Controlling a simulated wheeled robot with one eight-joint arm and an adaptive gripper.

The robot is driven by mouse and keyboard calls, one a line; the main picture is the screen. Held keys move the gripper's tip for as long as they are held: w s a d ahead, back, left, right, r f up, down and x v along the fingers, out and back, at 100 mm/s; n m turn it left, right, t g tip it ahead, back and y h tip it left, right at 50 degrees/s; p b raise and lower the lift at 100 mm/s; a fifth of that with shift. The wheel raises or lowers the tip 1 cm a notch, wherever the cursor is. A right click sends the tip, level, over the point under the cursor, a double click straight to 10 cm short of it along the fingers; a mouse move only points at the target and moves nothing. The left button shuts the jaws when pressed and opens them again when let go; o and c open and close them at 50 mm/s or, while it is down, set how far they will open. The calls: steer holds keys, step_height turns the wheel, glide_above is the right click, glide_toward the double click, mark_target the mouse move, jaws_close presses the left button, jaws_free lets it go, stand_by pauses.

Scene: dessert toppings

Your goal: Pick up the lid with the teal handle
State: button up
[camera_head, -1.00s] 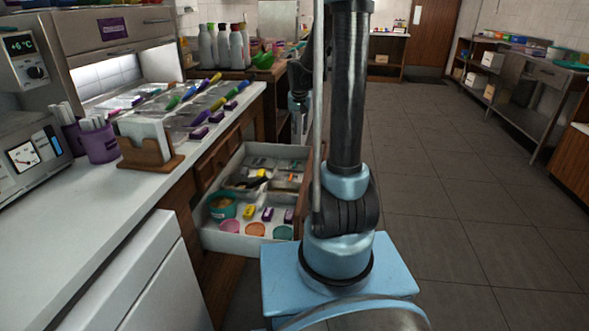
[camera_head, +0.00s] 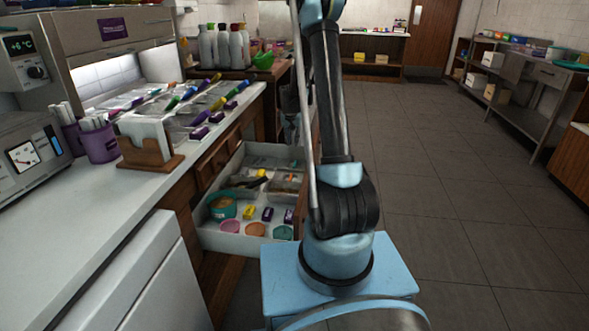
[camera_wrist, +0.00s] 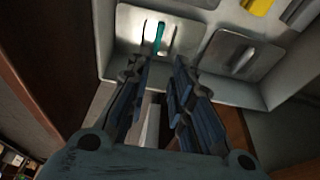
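The lid with the teal handle (camera_wrist: 159,38) is a square metal lid at the upper middle of the wrist view. It lies in a pale-walled compartment, with its handle upright in the picture. My gripper (camera_wrist: 162,68) is open and empty, its two dark fingers apart and pointing toward this lid. The fingertips appear just short of the handle, which is not between them. In the head view my arm hides most of the gripper, and I cannot clearly pick out the teal-handled lid there.
A second metal lid with a grey handle (camera_wrist: 243,57) lies to the right, near a yellow object (camera_wrist: 258,6). An open drawer (camera_head: 217,236) holds small bowls and coloured blocks. The counter (camera_head: 90,215) stands to the left. The floor to the right is clear.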

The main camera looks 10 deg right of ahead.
glide_above(295, 163)
steer(key=s+a, duration=0.1)
steer(key=s, duration=0.2)
steer(key=x, duration=0.3)
steer(key=s+x, duration=0.1)
steer(key=x, duration=0.3)
steer(key=s+a+x, duration=0.1)
steer(key=x, duration=0.2)
steer(key=shift+f, duration=0.6)
steer(key=shift+w+d+x, duration=0.1)
steer(key=shift+w+x, duration=0.05)
steer(key=shift+x, duration=1.15)
steer(key=shift+w+d+x, duration=0.15)
steer(key=shift+x, duration=1.15)
steer(key=shift+r, duration=0.1)
jaws_close()
